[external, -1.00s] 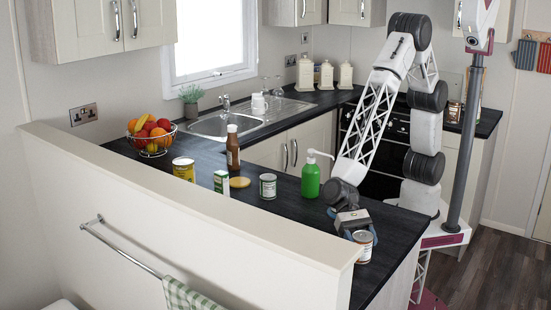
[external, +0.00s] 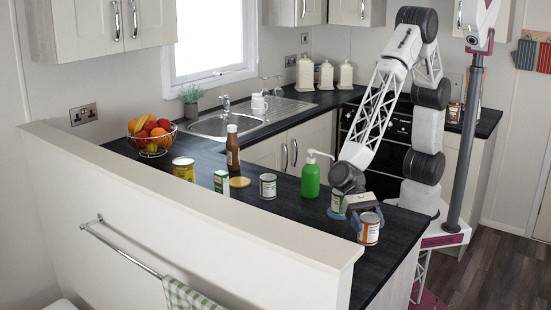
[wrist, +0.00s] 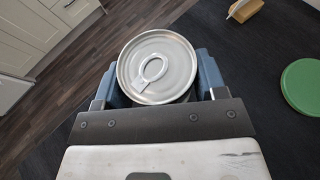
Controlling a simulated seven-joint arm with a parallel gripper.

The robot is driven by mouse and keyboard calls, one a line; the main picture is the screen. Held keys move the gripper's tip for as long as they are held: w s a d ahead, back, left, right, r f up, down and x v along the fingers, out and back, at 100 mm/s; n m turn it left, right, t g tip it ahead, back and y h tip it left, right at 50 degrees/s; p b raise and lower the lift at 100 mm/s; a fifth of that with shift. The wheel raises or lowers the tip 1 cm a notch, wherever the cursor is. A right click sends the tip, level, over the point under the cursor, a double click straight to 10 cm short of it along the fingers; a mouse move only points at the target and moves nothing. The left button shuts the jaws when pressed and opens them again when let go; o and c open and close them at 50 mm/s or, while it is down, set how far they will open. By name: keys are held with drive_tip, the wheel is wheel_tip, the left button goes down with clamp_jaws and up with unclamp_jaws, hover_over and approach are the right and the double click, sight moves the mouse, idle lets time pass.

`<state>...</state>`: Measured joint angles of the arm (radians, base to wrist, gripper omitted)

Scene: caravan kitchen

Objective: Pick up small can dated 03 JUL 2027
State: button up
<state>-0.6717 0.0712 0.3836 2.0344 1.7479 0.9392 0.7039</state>
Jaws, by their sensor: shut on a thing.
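My gripper (external: 366,214) is shut on a small can (external: 369,230) with an orange and white label, near the front end of the dark counter. In the wrist view, the can's silver lid with a ring pull (wrist: 157,67) sits between the blue fingers of my gripper (wrist: 155,85). The can appears raised off the counter and roughly upright. No date can be read on it. A further small can (external: 268,187) with a pale label stands farther left.
A green pump bottle (external: 310,181) stands behind the cans. A yellow can (external: 183,169), a green and white carton (external: 221,182), a brown bottle (external: 232,149) and a fruit bowl (external: 151,137) stand farther left. A cream half wall (external: 200,215) borders the counter's near side.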

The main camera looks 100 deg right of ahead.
drive_tip(key=s+d+r, duration=0.1)
drive_tip(key=s+d, duration=0.6)
drive_tip(key=d, duration=0.1)
drive_tip(key=shift+s+d, duration=0.35)
drive_tip(key=shift+d, duration=0.05)
drive_tip(key=shift+r, duration=0.15)
idle(0.4)
